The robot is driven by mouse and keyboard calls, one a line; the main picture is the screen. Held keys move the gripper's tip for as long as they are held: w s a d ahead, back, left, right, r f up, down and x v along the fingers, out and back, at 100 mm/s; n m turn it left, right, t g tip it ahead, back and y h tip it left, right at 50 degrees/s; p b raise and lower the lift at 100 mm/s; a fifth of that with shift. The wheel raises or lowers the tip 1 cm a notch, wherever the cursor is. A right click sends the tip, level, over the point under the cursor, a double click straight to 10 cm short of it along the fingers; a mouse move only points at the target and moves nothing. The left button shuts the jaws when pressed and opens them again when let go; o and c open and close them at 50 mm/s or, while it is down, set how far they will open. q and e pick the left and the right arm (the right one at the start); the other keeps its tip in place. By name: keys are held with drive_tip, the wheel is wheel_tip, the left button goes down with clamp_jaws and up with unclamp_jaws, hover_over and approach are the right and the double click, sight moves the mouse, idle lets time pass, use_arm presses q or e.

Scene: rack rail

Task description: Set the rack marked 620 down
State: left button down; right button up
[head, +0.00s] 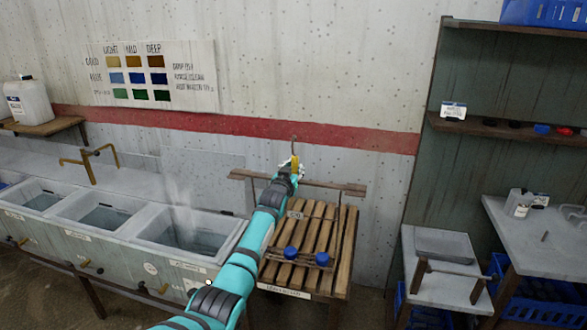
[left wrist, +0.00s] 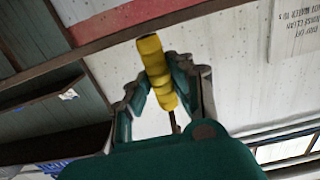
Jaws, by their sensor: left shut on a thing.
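My left gripper (head: 292,172) is shut on a yellow handle (head: 296,163), with a thin hook above it. The left wrist view shows the yellow handle (left wrist: 157,72) between both fingers. The gripper is above the back of a slatted wooden bench (head: 337,262), in front of a wooden rail (head: 335,187). A dark bar with two blue knobs (head: 291,253) shows over the slats. I cannot tell if it touches them, and my arm hides part of this area.
Water-filled basins (head: 190,235) stand left of the bench, with a brass tap (head: 90,163) behind. A grey side table (head: 440,262) and a shelf unit (head: 490,133) are to the right. A colour chart (head: 150,72) hangs on the wall.

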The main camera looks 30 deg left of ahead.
idle(0.3)
use_arm(q)
drive_tip(key=shift+f+b, duration=0.35)
drive_tip(key=shift+f, duration=0.15)
drive_tip(key=c, duration=1.1)
unclamp_jaws()
drive_tip(key=shift+s, duration=0.1)
drive_tip(key=shift+f, duration=0.2)
drive_tip(key=shift+o, duration=1.1)
drive_tip(key=o, duration=0.9)
drive_tip(key=shift+r, duration=0.15)
drive_tip(key=shift+d, duration=0.1)
